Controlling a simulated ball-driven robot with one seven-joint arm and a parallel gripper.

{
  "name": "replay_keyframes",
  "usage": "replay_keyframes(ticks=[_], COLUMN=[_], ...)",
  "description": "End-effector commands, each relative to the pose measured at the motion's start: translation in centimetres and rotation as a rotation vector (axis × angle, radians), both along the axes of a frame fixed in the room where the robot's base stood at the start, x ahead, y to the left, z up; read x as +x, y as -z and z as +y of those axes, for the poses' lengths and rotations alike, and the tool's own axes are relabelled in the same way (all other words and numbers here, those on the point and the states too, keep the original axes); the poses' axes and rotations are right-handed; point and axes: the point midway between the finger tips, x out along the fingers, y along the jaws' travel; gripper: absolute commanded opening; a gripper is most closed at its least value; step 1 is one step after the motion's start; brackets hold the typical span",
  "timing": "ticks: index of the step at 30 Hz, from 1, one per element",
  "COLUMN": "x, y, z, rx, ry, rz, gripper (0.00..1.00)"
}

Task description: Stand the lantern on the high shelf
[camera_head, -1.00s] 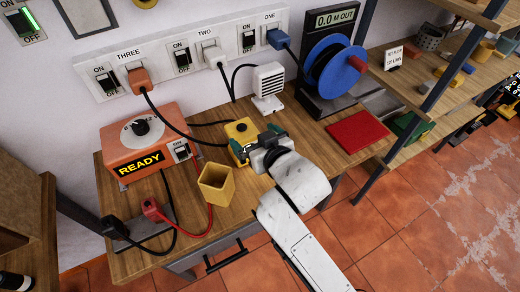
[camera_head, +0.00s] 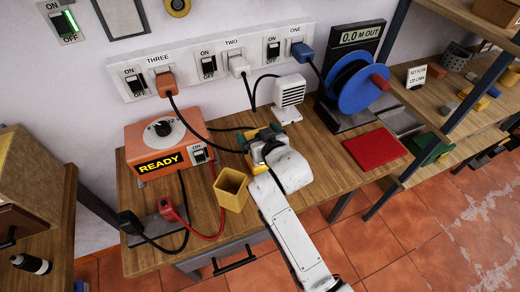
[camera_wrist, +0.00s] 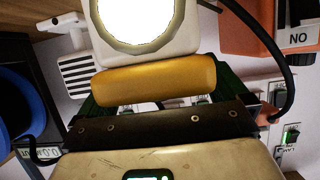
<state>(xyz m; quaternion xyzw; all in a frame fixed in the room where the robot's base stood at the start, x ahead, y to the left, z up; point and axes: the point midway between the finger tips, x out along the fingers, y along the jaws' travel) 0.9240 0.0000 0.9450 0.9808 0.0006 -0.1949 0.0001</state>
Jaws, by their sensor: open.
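The lantern (camera_head: 248,139) appears to be the yellow object on the bench, mostly hidden behind my gripper. The wrist view shows a white housing with a bright round lens (camera_wrist: 140,15) and a rounded yellow bar (camera_wrist: 155,80) beside it, which look like parts of it. My gripper (camera_head: 259,141) is over the lantern. Its dark green fingers stand apart on either side of the yellow bar; I cannot tell whether they touch it. A shelf unit stands at the right, with an upper board (camera_head: 458,14) and a lower board (camera_head: 465,125).
The orange READY unit (camera_head: 158,150) with cables is left, a white heater (camera_head: 288,97) behind, and a blue reel (camera_head: 362,86) and red mat (camera_head: 376,148) right. A cardboard box (camera_head: 498,12) occupies part of the upper board.

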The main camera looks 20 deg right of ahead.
Motion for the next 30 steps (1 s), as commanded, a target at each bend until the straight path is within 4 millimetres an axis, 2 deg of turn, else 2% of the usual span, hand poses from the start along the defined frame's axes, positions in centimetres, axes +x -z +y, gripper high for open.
replay_keyframes(ticks=[9, 30], x=[0.38, 0.35], y=[0.21, 0.19], z=[-0.03, -0.01], rx=[0.0, 0.0], ry=[0.0, 0.0], rz=[0.001, 0.001], gripper=[1.0, 0.33])
